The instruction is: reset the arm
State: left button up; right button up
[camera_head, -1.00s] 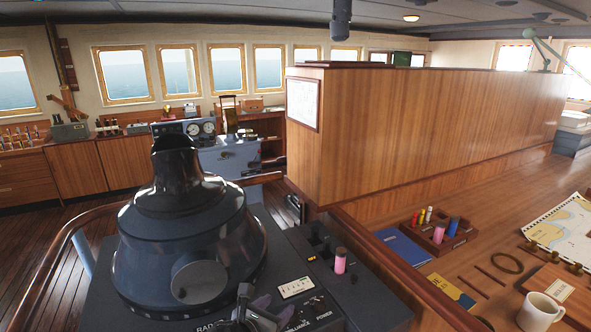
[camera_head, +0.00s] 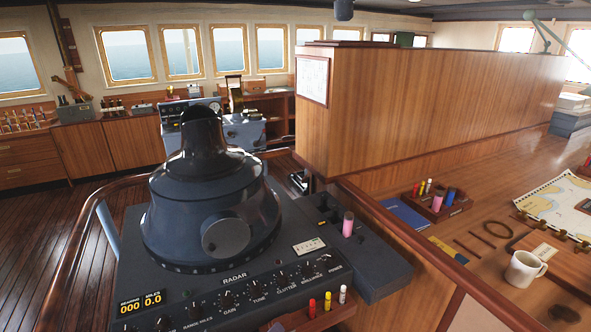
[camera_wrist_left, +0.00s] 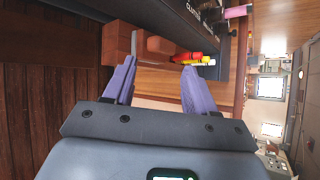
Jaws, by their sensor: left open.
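My left gripper (camera_wrist_left: 157,82) shows in the left wrist view. Its two purple fingers are apart with nothing held between them. Past the fingertips is a wooden rack (camera_wrist_left: 150,73) with a red marker (camera_wrist_left: 186,57) and a yellow marker (camera_wrist_left: 203,62). The markers appear near the right fingertip; I cannot tell if it touches them. In the head view neither gripper shows. There, a red (camera_head: 312,308), a yellow (camera_head: 327,300) and a white marker (camera_head: 343,294) stand at the bottom edge, in front of the radar console.
The dark radar console (camera_head: 375,262) fills the middle, with a pink cylinder (camera_head: 348,224) on it. A wooden rail (camera_head: 80,245) curves around its left. On the chart table to the right are a white mug (camera_head: 524,268), a chart (camera_head: 553,198) and a marker tray (camera_head: 440,207).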

pick_arm(q)
jog(key=s+a+f+n+g+y, duration=0.1)
jog(key=s+a+f+n+g, duration=0.1)
jog(key=s+a+n, duration=0.3)
jog(key=s+a+f+n+g+y, duration=0.1)
jog(key=s+a+f+n+g, duration=0.2)
jog(key=s+n, duration=1)
jog(key=s+a+f+n+g+y, duration=0.2)
jog(key=s+a+f+n, duration=0.4)
jog(key=s+n, duration=0.3)
jog(key=s+a, duration=0.1)
jog(key=s, duration=0.1)
jog(key=shift+s+a+f, duration=0.2)
jog(key=shift+s+f, duration=0.05)
jog(key=shift+s, duration=0.05)
